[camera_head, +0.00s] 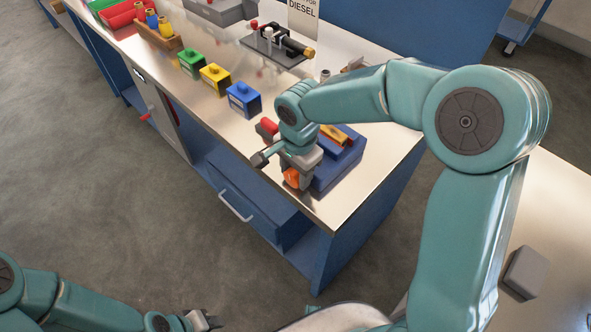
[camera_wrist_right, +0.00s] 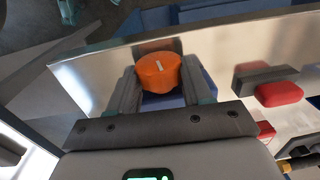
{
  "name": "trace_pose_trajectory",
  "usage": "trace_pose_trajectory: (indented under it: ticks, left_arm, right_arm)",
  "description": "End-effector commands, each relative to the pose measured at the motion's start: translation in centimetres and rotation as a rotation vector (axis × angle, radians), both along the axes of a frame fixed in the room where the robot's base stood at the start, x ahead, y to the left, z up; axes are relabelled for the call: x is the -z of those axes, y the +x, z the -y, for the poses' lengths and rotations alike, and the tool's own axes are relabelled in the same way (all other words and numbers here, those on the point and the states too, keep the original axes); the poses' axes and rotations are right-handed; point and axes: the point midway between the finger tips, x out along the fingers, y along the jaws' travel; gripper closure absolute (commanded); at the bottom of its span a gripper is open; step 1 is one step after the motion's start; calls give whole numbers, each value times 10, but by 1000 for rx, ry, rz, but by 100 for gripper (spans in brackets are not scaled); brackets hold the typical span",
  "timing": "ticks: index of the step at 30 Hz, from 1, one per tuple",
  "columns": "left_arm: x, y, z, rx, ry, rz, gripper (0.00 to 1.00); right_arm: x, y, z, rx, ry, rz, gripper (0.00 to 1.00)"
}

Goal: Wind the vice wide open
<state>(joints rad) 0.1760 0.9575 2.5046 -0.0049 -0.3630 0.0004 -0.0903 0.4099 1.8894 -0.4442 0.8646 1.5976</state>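The blue vice (camera_head: 345,165) stands at the near right corner of the metal-topped bench, partly hidden by my right arm. Its orange knob (camera_head: 291,178) faces the bench's front edge. A yellow-orange piece (camera_head: 333,135) shows on the vice's top; I cannot tell whether it is clamped. My right gripper (camera_head: 282,168) is at the knob. In the right wrist view the orange knob (camera_wrist_right: 158,72), with a pale mark on its face, fills the gap between the fingers (camera_wrist_right: 160,82), which appear to touch its sides. My left gripper (camera_head: 208,319) is low at the bottom edge, away from the bench.
A black device (camera_head: 278,45) stands behind. Red items, one red block (camera_wrist_right: 280,93), lie close to the gripper. A drawer handle (camera_head: 235,207) juts out below.

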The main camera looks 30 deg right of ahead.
Motion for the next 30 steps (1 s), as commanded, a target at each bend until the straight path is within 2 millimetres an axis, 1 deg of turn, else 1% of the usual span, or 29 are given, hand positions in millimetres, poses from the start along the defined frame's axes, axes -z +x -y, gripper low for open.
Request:
trace_pose_trajectory:
  ticks: [4,6,8,13,18,22,30]
  left_arm:
    - [0,0,0,0,0,0,57]
    - [-3,0,0,0,0,0,57]
    - [-10,0,0,0,0,0,57]
    - [-35,0,0,0,0,0,57]
    - [-49,0,0,0,0,0,57]
    - [-51,0,0,0,0,0,57]
    - [-50,0,0,0,0,0,57]
  right_arm:
    - [-1,1,-1,0,1,4,81]
    - [-2,1,-1,0,-2,-7,81]
    - [-4,2,-1,-1,-13,-37,81]
    - [-7,5,-3,-1,-67,-186,81]
    - [-5,8,-3,0,-110,-304,81]
    - [-2,8,-3,0,-124,-340,81]
    - [-2,9,-3,0,-126,-341,81]
